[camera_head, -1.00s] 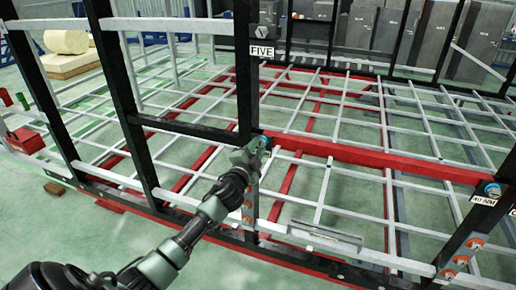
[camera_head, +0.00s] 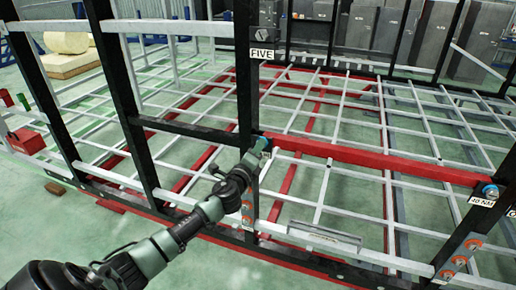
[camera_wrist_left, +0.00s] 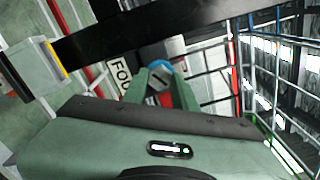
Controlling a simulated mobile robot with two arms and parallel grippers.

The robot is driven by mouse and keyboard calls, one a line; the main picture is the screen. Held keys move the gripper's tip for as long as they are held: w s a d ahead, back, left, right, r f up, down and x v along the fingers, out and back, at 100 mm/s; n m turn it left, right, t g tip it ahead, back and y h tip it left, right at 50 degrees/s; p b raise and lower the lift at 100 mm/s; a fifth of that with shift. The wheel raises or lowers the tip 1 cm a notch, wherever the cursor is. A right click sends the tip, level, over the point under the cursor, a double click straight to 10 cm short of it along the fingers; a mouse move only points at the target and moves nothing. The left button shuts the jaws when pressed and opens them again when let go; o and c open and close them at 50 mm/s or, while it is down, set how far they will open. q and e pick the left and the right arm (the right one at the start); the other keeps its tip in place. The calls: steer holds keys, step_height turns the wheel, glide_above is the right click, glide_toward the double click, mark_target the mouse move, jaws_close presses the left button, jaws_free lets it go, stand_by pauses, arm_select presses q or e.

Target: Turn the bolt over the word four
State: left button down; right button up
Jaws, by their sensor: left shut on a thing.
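The bolt with a blue collar (camera_head: 264,141) sits at the left end of the red crossbar, on a black post. My left gripper (camera_head: 257,152) is at this bolt, shut on it. In the left wrist view the two fingers (camera_wrist_left: 155,88) close in front of the blue collar (camera_wrist_left: 161,64), and the bolt's head is mostly hidden between them. Beside it in that view is a white label (camera_wrist_left: 121,72) that reads "FOU", its end hidden. In the head view the arm hides that label. My right gripper is not in view.
Another blue-collared bolt (camera_head: 490,191) is at the crossbar's right end, above a "40 NM" label (camera_head: 482,201). A "FIVE" label (camera_head: 262,53) is higher on the post. The red crossbar (camera_head: 370,157), black posts and grey chassis bars surround the gripper. Open floor lies at the front left.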

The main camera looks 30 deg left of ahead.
arm_select(q)
steer(key=shift+s+d+f+m+p, duration=0.15)
steer(key=shift+m+p, duration=0.95)
steer(key=shift+m, duration=1.95)
steer(key=shift+w+a+f+m+p, duration=0.1)
steer(key=shift+m+p, duration=0.95)
steer(key=shift+m, duration=1.95)
steer(key=shift+s+d+f+m+p, duration=0.15)
steer(key=shift+m+p, duration=0.95)
steer(key=shift+m, duration=1.95)
steer(key=shift+w, duration=0.1)
steer(key=c, duration=1.1)
jaws_free()
steer(key=v, duration=0.5)
steer(key=b+v, duration=0.1)
steer(key=v, duration=0.2)
steer(key=shift+a+r, duration=0.15)
steer(key=shift+r, duration=0.15)
